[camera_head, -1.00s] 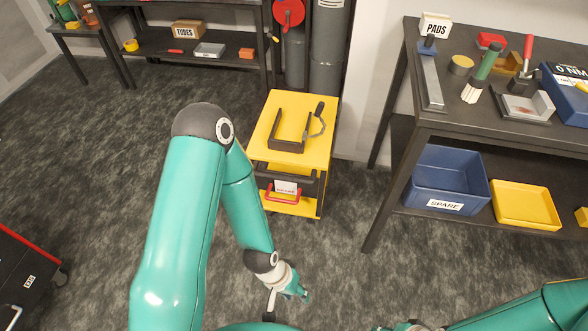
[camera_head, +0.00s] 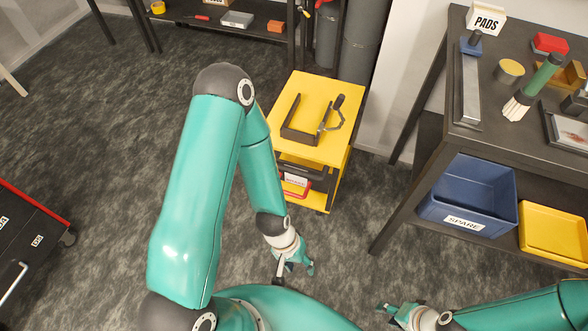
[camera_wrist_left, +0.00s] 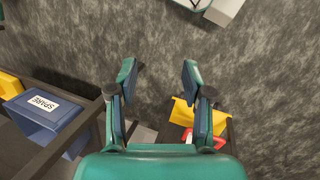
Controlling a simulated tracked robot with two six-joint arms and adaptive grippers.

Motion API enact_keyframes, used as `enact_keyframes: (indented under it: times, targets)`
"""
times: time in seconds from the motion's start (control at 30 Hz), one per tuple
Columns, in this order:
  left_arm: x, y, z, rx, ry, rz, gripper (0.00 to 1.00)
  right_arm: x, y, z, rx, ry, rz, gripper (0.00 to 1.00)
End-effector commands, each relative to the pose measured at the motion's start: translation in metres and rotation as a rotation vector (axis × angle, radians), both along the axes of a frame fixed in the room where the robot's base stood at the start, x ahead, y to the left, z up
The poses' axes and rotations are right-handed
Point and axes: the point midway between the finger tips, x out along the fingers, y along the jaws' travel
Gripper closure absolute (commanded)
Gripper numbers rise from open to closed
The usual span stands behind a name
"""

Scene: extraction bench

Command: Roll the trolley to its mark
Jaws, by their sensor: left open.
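The trolley (camera_head: 334,99) has a yellow top and stands on the carpet ahead, beyond my left gripper. Part of the trolley shows at the lower right of the left wrist view (camera_wrist_left: 183,113). My left gripper (camera_head: 294,270) is open and empty, short of the handle and apart from it; its spread fingers show in the left wrist view (camera_wrist_left: 159,72). My right gripper (camera_head: 388,312) is at the lower right, its jaws unclear. I see no floor mark.
A dark bench (camera_head: 440,160) stands right of the trolley, with a blue SPARE bin (camera_head: 470,195) and a yellow tray (camera_head: 553,235) below. A dark cabinet (camera_head: 30,245) with a red edge stands left. A shelf (camera_head: 215,40) is behind. Carpet left of the trolley is clear.

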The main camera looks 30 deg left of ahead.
Motion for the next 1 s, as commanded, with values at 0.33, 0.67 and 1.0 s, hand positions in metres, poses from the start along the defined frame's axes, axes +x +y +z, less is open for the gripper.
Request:
enact_keyframes:
  times: [0.33, 0.67, 1.0]
  targets:
    - [-0.061, -0.006, -0.100, -0.190, 0.922, 1.002, 0.50, -0.001, 0.000, -0.135, 0.000, 0.002, 0.000, 0.60]
    - [0.089, 0.054, -0.134, -1.135, 1.841, 1.870, 0.50, -0.001, 0.000, -0.262, 0.000, 0.001, -0.001, 0.60]
    - [0.142, 0.236, -0.152, 1.760, -1.624, -1.426, 0.50, -0.001, 0.000, -0.323, 0.000, 0.000, 0.000, 0.60]
